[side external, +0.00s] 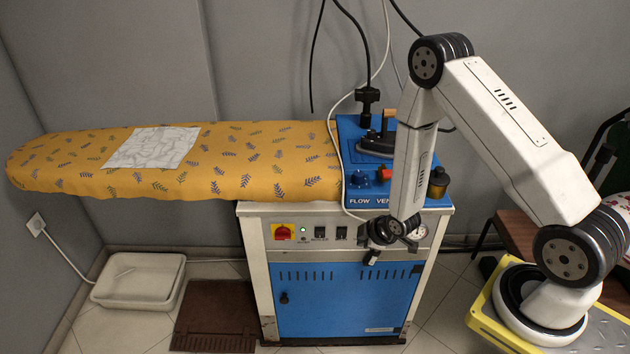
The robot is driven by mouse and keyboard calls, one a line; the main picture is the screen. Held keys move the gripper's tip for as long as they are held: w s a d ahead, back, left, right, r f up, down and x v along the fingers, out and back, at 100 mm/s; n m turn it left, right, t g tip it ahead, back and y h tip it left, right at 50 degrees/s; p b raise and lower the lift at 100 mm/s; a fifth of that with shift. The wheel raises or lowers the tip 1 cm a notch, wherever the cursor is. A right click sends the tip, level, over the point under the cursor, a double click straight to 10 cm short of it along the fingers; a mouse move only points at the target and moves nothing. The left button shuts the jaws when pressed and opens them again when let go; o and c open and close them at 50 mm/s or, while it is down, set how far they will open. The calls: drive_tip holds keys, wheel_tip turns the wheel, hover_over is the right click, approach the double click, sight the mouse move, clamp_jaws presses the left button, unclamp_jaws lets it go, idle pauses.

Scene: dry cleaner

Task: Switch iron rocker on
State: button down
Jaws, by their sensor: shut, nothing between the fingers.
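The control panel (262,232) is the pale front strip of the ironing station. It carries dark rocker switches, including one rocker (341,232) right of the middle and others beside it. Their labels are too small to read surely, so I cannot tell which is the iron rocker or how it is set. My gripper (372,259) is shut and empty, pointing down in front of the panel's right part, low near the top of the blue door. My arm and wrist hide part of the panel there. I cannot tell whether the fingers touch the station.
An iron (380,140) rests on the blue top, near red and blue knobs. A patterned board (70,165) extends left with a white cloth (152,147). A gauge is at the panel's right.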

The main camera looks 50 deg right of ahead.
sight(345, 238)
drive_tip(key=shift+w+f, duration=0.15)
drive_tip(key=shift+w+d+f, duration=0.55)
drive_tip(key=shift+w+f, duration=0.85)
drive_tip(key=shift+w+d+f, duration=0.6)
drive_tip(key=shift+w+f, duration=0.75)
drive_tip(key=shift+f, duration=0.05)
drive_tip(key=shift+w+d+f, duration=0.55)
drive_tip(key=shift+w+f, duration=0.85)
drive_tip(key=shift+w+d+f, duration=0.1)
drive_tip(key=shift+w+d, duration=0.05)
drive_tip(key=shift+d, duration=0.05)
